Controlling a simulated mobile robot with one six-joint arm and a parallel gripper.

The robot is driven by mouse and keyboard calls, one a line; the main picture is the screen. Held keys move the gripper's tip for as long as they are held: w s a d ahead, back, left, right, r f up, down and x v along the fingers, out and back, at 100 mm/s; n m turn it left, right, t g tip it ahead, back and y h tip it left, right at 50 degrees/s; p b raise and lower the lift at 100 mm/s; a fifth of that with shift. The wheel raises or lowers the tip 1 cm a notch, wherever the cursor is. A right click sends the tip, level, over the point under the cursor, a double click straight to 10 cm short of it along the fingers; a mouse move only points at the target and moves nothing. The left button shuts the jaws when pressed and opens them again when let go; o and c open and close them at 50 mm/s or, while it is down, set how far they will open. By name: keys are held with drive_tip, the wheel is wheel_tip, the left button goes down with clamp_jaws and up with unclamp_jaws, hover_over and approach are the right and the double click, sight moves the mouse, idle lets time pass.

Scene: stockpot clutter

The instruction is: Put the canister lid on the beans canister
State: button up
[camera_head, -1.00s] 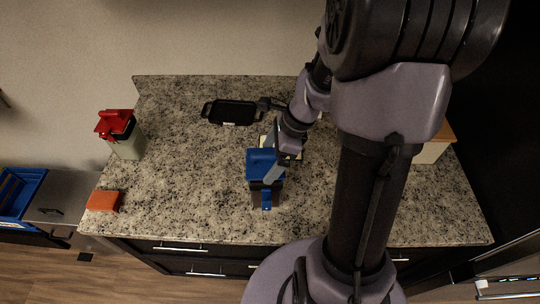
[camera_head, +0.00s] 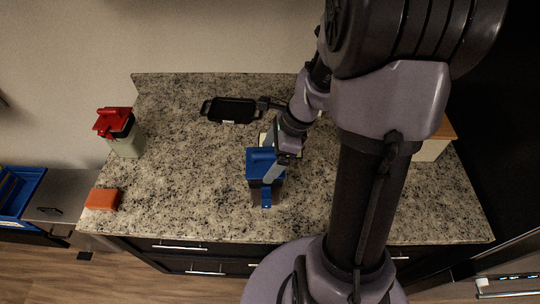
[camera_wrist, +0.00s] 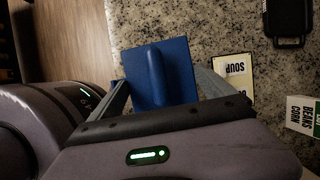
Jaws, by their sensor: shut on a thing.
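A blue square lid (camera_head: 258,157) with a raised ridge shows over the front middle of the counter. In the wrist view the blue lid (camera_wrist: 178,72) lies between the two fingers of my gripper (camera_wrist: 165,88), which is shut on it. A box labelled BEANS and CORN (camera_wrist: 303,114) is at the right of the wrist view. I cannot identify the beans canister for certain.
A SOUP label (camera_wrist: 235,72) lies behind the lid. A black tray (camera_head: 232,110) lies at the back. A red-lidded container (camera_head: 122,133) and an orange block (camera_head: 102,199) are at the left. A pale box (camera_head: 436,146) is at the right. The left-middle counter is clear.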

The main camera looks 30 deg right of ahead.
drive_tip(key=shift+f+b, duration=0.45)
drive_tip(key=shift+f, duration=0.1)
drive_tip(key=o, duration=1)
drive_tip(key=shift+o, duration=0.2)
